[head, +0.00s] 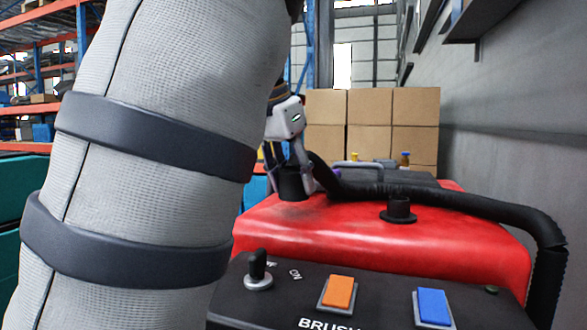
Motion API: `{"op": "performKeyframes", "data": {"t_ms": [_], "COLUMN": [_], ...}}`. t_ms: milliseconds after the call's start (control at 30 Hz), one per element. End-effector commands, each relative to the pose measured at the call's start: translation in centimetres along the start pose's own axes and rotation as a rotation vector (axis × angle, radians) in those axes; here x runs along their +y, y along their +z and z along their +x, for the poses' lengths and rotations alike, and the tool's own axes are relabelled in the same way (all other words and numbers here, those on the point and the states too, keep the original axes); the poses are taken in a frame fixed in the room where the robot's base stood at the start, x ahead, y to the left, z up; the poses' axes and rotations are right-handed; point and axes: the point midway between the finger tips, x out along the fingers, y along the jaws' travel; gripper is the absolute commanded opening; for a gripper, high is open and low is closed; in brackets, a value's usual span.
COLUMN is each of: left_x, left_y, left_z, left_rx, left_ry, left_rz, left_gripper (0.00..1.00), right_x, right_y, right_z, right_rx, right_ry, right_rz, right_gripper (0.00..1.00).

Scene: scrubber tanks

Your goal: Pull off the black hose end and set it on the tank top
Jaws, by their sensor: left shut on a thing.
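My left gripper (290,172) is out over the far left of the red tank (380,240). Its fingers are closed around the black hose end (291,184), which is upright at the tank top. I cannot tell whether it is seated on a port there or only rests on the surface. The ribbed black hose (440,192) runs from beside the gripper to the right across the tank and bends down at the right side. A short black port stub (398,209) with a flange stands bare on the tank top. My right gripper is not in view.
A dark control panel (380,310) with a black knob (258,268), an orange switch (338,292) and a blue switch (433,306) is in front. Cardboard boxes (370,120) are stacked behind. My left arm hides much of the left side. Red tank top between stub and panel is clear.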

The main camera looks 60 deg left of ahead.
Motion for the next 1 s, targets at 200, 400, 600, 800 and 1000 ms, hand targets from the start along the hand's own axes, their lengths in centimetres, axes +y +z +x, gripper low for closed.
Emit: {"op": "performKeyframes", "data": {"t_ms": [200,400,600,800,1000], "left_x": [0.0,0.0,0.0,0.0,0.0], "left_y": [0.4,0.8,1.1,1.1,1.1], "left_z": [1.0,2.0,2.7,2.7,2.7], "left_rx": [0.0,0.0,0.0,0.0,0.0], "left_ry": [0.001,0.001,0.0,-0.001,-0.001], "left_rz": [-0.001,0.0,0.001,0.001,0.0], "left_gripper": [0.09,0.09,0.09,0.09,0.65], "right_x": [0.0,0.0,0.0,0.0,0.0], "right_y": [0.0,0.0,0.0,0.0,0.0], "right_z": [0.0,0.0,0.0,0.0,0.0], "right_rx": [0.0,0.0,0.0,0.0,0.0], "right_ry": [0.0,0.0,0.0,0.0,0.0], "right_rz": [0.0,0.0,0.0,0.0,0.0], "right_gripper": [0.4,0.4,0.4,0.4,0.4]}}
